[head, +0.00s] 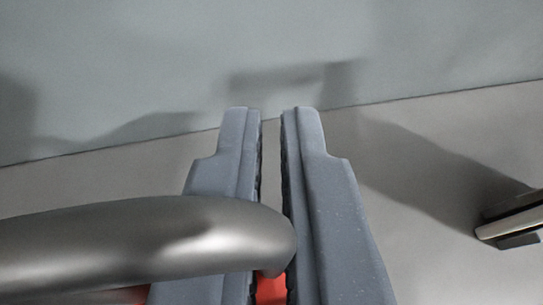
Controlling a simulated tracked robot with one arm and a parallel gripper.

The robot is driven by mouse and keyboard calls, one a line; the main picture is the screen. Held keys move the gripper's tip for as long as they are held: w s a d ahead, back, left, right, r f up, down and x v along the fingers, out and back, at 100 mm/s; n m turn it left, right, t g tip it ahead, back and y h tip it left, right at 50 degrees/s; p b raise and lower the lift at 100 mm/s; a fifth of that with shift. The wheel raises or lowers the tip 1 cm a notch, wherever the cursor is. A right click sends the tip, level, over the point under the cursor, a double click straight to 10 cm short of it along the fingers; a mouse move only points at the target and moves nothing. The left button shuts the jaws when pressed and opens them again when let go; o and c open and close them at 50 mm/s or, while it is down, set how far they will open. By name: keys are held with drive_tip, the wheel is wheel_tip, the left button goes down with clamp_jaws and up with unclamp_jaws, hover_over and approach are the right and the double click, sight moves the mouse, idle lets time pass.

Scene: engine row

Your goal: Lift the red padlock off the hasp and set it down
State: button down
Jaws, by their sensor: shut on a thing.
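The red padlock shows close up at the bottom of the head view, with a thick grey metal shackle (170,240) curving in front of my left finger. Small patches of its red body (271,289) show below the shackle and between the fingers. My gripper (271,115) is shut on the padlock, with a narrow gap between its fingertips. Most of the padlock's body is hidden or out of frame. I cannot make out the hasp in this view.
A metal piece with a pale edge and dark parts (512,222) juts in at the right edge. A plain grey surface lies beyond the fingers, meeting a darker grey one along a slanting line. The space ahead of the fingertips looks clear.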

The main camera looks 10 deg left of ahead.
idle(0.3)
drive_tip(key=c, duration=1.5)
unclamp_jaws()
drive_tip(key=shift+s, duration=0.1)
